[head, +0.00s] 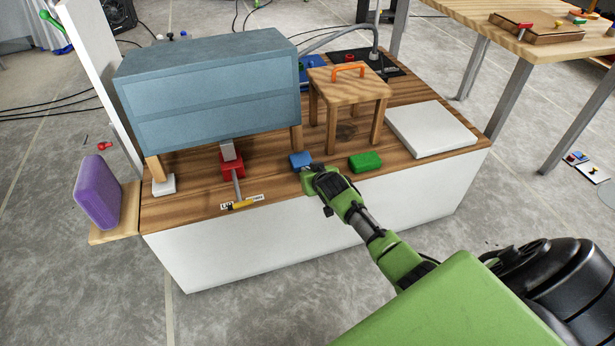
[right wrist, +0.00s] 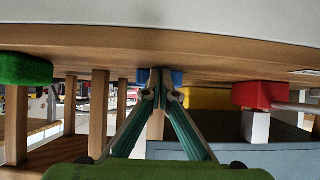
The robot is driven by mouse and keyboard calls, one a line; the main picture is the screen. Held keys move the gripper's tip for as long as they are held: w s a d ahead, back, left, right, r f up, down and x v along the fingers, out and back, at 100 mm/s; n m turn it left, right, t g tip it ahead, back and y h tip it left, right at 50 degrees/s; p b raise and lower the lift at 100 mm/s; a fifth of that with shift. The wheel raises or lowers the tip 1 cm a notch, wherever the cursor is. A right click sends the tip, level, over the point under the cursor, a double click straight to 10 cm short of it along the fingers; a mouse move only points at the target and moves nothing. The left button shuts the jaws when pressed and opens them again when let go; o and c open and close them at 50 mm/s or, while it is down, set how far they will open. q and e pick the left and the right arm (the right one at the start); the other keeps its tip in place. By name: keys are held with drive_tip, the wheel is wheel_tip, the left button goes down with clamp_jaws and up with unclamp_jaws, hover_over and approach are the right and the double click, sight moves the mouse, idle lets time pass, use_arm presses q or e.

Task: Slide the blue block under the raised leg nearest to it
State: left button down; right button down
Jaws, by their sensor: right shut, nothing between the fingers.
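The blue block (head: 301,159) lies on the wooden top, at the foot of the front right leg (head: 296,138) of the blue-grey cabinet (head: 210,92). It hides the leg's foot, so I cannot tell whether any of it is underneath. My right gripper (head: 311,172) is shut and empty on the near side of the block. In the right wrist view the block (right wrist: 177,78) shows behind the converging fingertips (right wrist: 160,84); whether they touch it is unclear. A red jack (head: 231,164) stands under the cabinet. My left gripper is not in view.
A white block (head: 164,187) sits under the cabinet's left leg. A green block (head: 365,161) lies right of my gripper. A small wooden stool (head: 347,85) and a white slab (head: 431,128) stand right. The jack's lever (head: 237,187) extends forward.

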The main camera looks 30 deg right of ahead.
drive_tip(key=shift+w, duration=0.1)
drive_tip(key=shift+w+b, duration=0.25)
drive_tip(key=shift+b, duration=0.05)
drive_tip(key=shift+w+d+b, duration=0.25)
drive_tip(key=shift+w+b, duration=0.25)
drive_tip(key=shift+w, duration=0.35)
